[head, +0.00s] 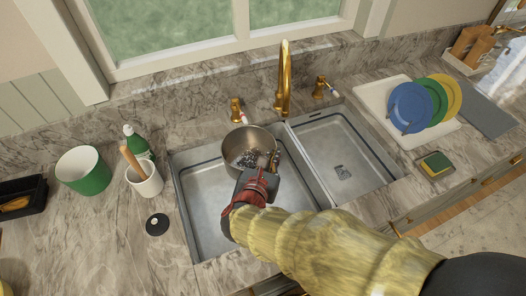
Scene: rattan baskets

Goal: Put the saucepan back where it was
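A round metal saucepan (238,143) shows at the back of the left sink basin, close to the divider between the basins. Its opening faces up and its inside looks shiny. My gripper (267,164), dark with red parts, reaches in from the lower right and overlaps the saucepan's near right side. The fingertips and the saucepan's handle are hard to make out there. I cannot tell whether the fingers are shut on it, or whether the saucepan rests on the basin floor or hangs above it.
The double sink (205,235) has an empty right basin (345,150). A gold faucet (285,75) stands behind it. Left are a green-white pot (84,172), a white utensil cup (146,183) and a green bottle (138,145). Right are plates (410,105) and a sponge (436,162).

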